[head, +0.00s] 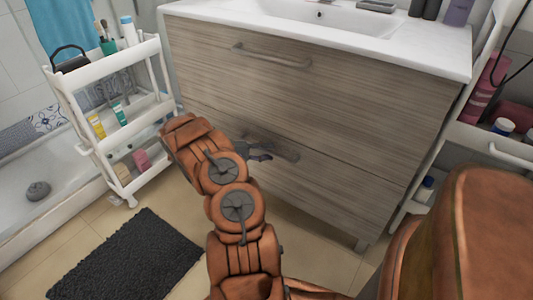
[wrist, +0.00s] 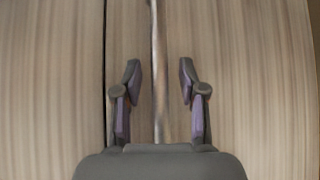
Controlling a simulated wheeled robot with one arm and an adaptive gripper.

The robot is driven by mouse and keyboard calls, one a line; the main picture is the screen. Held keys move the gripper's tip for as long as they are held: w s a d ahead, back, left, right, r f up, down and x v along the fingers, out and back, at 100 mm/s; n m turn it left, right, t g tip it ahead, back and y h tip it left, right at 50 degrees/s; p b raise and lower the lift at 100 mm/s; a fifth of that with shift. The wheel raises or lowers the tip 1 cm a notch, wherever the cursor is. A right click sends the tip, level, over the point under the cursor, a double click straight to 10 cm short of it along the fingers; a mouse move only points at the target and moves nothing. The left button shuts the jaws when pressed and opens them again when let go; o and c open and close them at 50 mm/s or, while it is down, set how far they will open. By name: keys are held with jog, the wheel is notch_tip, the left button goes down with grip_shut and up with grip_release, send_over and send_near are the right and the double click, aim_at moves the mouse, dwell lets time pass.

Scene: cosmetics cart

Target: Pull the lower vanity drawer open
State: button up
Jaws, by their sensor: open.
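The lower vanity drawer (head: 335,190) has a wood-grain front and looks shut, flush below the upper drawer (head: 300,85). Its metal bar handle (head: 290,156) is partly hidden by my gripper (head: 262,152) in the head view. In the wrist view the handle (wrist: 157,50) runs up the middle of the picture. My gripper (wrist: 159,75) is open there, with one finger on each side of the bar. Gaps show between both fingertips and the bar. The dark seam between the drawers (wrist: 105,50) shows left of the handle.
A white cart (head: 92,60) with cosmetics stands left of the vanity. A dark mat (head: 130,258) lies on the tiled floor at front left. A white shelf unit (head: 480,135) stands at right. Floor in front of the drawer is mostly clear beside my arm.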

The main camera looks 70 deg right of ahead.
jog(key=shift+c, duration=0.3)
grip_shut()
dwell(0.4)
